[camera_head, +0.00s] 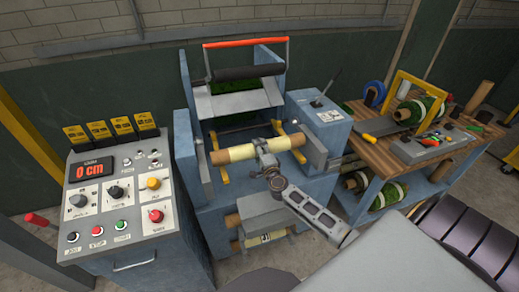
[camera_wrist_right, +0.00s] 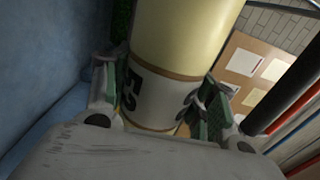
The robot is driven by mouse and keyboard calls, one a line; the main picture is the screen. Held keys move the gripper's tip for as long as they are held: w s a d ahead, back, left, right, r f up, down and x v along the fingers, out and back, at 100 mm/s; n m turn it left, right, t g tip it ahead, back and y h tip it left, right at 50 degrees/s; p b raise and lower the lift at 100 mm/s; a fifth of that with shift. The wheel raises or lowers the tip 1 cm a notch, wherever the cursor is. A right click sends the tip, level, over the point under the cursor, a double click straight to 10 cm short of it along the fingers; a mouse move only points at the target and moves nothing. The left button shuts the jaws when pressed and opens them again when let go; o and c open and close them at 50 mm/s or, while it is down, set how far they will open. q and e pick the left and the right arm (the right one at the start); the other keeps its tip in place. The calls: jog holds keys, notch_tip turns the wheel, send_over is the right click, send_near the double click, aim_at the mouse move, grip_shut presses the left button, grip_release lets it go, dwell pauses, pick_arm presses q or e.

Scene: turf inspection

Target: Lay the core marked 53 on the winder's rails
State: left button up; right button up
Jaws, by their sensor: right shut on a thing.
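A pale yellow core with brown cardboard ends (camera_head: 237,153) lies crosswise at the winder (camera_head: 205,170), level or nearly so. My right gripper (camera_head: 265,157) is shut on it near its middle. In the right wrist view the core (camera_wrist_right: 180,40) passes between the two fingers (camera_wrist_right: 160,105), and a dark marking that looks like 53 shows on its white band. The winder's yellow rails (camera_head: 223,172) show beneath and behind the core. I cannot tell whether the core touches them. My left gripper is not in view.
A control console (camera_head: 115,200) reading 0 cm stands left of the winder. Other cores (camera_head: 262,238) sit low on the winder's front. A wooden bench (camera_head: 385,155) with green rolls and tools stands to the right. The winder's blue side walls flank the core closely.

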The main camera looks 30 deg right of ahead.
dwell(0.4)
jog(key=o, duration=1.4)
jog(key=shift+f, duration=0.1)
jog(key=shift+s, duration=0.1)
jog(key=shift+s, duration=0.15)
jog(key=shift+s+a, duration=0.15)
jog(key=shift+s, duration=0.3)
jog(key=shift+v, duration=5.3)
